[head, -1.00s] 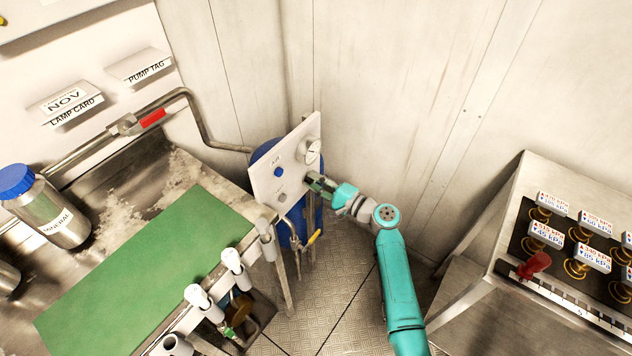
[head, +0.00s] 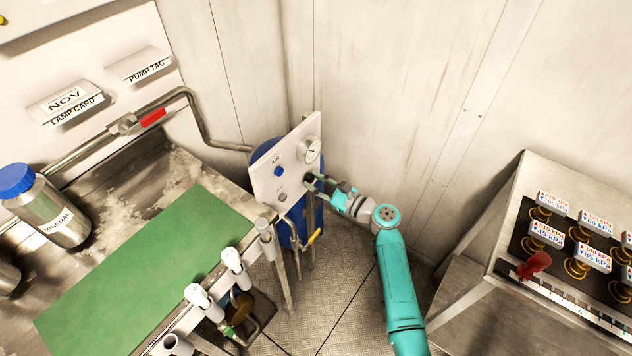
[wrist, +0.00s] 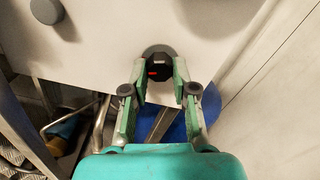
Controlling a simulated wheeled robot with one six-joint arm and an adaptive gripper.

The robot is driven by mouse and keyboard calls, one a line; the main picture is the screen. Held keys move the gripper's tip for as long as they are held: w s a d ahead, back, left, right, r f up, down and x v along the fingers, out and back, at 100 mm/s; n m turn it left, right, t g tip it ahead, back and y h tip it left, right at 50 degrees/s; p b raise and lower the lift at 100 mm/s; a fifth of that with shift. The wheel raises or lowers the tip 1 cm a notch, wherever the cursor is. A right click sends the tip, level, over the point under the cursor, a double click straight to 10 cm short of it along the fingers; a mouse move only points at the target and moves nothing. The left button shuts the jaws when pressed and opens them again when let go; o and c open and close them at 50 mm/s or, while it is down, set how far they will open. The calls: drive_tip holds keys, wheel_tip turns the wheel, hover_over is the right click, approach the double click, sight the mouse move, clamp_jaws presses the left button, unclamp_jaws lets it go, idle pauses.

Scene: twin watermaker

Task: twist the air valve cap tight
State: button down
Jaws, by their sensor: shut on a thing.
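The dark air valve cap (wrist: 157,53) sits on the lower edge of the white panel (wrist: 110,38), with a small red mark on it. My gripper (wrist: 160,76) has its two green fingers on either side of the cap, shut on it. In the head view my gripper (head: 311,182) reaches the panel (head: 268,186) from the right, and its fingers mostly hide the cap. How tight the cap is cannot be told.
The panel also bears a blue knob (head: 278,171) labelled AIR, a grey knob (head: 281,197) and a round gauge (head: 313,151). A blue tank (head: 262,149) stands behind it. A yellow-handled valve (head: 314,236) hangs below. The bench with a green mat (head: 150,270) is left.

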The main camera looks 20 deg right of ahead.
drive_tip(key=shift+f+m, duration=0.1)
drive_tip(key=shift+m, duration=1.8)
drive_tip(key=c, duration=0.9)
unclamp_jaws()
drive_tip(key=v, duration=1.2)
